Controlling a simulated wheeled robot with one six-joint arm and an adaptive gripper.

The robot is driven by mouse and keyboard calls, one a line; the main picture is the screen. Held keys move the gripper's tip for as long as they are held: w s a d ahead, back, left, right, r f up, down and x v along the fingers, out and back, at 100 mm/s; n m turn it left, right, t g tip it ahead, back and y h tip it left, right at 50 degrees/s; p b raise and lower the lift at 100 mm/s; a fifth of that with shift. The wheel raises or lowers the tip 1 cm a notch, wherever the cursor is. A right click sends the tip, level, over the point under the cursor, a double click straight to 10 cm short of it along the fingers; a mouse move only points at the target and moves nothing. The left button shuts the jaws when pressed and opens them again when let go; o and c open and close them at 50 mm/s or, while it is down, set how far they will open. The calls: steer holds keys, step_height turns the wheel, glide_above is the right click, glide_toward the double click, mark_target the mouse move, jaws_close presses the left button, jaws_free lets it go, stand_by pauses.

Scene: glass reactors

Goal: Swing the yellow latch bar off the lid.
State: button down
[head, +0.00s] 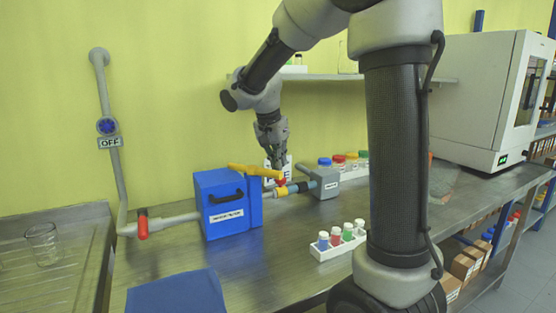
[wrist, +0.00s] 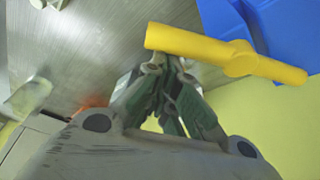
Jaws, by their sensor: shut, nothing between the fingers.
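The yellow latch bar (head: 254,170) lies on top of the blue box (head: 230,215) and sticks out past its right edge. In the wrist view the bar (wrist: 228,52) crosses just beyond my fingertips, with the blue box (wrist: 265,25) behind it. My gripper (head: 279,163) points down beside the bar's right end. It also shows in the wrist view (wrist: 167,68), shut and empty, with its tips close to the bar's free end. I cannot tell if they touch. The box's front has a dark handle and a white label.
A pipe with a red valve handle (head: 142,224) enters the box from the left. A grey block (head: 324,184) on the pipe stands to the right. A rack of small bottles (head: 338,243) stands in front. A blue sheet (head: 176,293) lies at the front left.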

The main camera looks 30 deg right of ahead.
mark_target(275, 173)
steer(key=s+a+m+g, duration=0.1)
steer(key=m, duration=0.1)
steer(key=shift+s+a+m, duration=0.15)
steer(key=shift+s+m, duration=0.05)
steer(key=shift+m, duration=0.2)
steer(key=m, duration=0.1)
steer(key=s+a+m+g, duration=0.1)
steer(key=shift+a+m+h, duration=0.25)
steer(key=shift+m+h, duration=0.05)
steer(key=shift+m, duration=0.1)
steer(key=shift+s+a, duration=0.25)
steer(key=shift+a, duration=0.1)
